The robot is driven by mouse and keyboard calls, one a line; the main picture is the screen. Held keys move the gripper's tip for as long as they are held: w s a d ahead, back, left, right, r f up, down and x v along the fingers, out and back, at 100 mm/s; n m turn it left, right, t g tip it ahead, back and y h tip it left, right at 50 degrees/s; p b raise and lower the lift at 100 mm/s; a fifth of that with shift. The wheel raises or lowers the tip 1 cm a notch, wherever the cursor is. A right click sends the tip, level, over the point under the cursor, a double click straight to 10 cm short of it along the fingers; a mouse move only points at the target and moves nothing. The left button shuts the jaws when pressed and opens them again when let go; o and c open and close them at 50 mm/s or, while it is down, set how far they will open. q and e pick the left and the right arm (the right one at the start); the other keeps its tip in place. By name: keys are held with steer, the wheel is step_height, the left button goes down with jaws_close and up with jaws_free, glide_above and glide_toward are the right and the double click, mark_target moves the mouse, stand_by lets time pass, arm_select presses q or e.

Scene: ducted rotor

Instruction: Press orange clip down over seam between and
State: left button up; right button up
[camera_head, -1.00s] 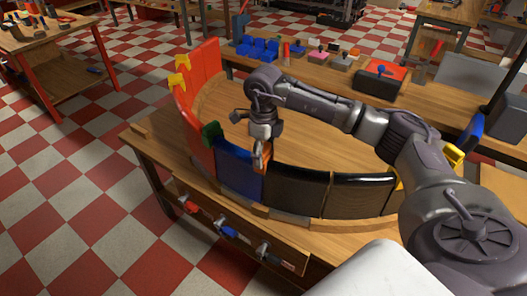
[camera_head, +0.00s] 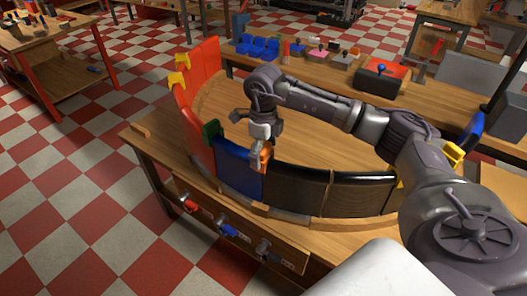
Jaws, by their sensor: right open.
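The orange clip (camera_head: 267,152) sits at the top edge of the curved wall, at the seam between the blue panel (camera_head: 238,176) and the black panel (camera_head: 296,188). My right gripper (camera_head: 257,161) is open right beside the clip and partly covers it. Whether a finger still touches the clip, and how far down it sits, I cannot tell. A green clip (camera_head: 212,130) straddles the wall top between the red panel (camera_head: 198,136) and the blue one. My left gripper is not in view.
Yellow clips (camera_head: 178,79) sit on the red panels at the left. A second black panel (camera_head: 357,194) continues the wall to the right. Tools hang on the workbench front (camera_head: 300,262).

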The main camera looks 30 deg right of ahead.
step_height(320, 180, up, 12)
stand_by(0.6)
